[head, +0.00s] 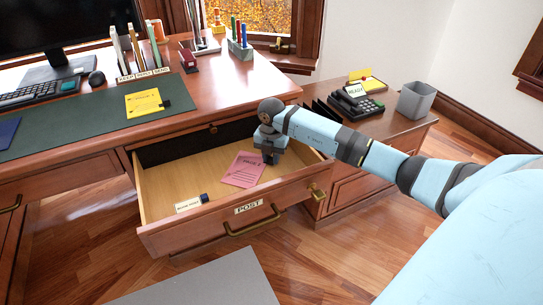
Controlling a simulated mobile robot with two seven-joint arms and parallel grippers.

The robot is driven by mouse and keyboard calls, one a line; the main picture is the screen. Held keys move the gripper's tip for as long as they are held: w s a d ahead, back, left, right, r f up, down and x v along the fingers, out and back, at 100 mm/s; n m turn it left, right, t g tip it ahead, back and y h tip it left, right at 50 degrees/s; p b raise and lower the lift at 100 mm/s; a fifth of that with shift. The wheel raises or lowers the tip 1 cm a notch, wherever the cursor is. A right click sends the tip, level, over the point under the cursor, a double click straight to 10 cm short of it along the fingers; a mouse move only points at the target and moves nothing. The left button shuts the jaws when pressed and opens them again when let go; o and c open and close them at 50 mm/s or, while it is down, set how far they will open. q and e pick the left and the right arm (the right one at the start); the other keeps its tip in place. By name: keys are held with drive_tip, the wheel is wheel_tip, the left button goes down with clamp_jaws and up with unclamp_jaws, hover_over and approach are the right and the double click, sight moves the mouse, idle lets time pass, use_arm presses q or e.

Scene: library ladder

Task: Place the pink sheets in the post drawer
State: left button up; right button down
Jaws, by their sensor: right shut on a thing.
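The pink sheets (243,171) lie flat inside the open post drawer (180,238), towards its right side. The drawer is pulled out of the desk and has a "POST" label and a brass handle on its front. My right gripper (269,158) points down into the drawer and is shut on the right edge of the pink sheets. Its fingertips are partly hidden by the wrist. My left gripper is not in view.
A white card with a dark blue block (190,203) lies at the drawer's front left. Yellow sheets (145,103) lie on the green desk mat (85,128).

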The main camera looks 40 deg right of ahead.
drive_tip(key=c, duration=1)
unclamp_jaws()
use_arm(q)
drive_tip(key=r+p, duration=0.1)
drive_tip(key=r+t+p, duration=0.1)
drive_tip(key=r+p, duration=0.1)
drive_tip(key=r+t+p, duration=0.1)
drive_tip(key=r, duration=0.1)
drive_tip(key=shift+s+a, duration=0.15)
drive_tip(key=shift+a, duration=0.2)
use_arm(e)
wheel_tip(320, 180, up, 12)
drive_tip(key=shift+r, duration=0.15)
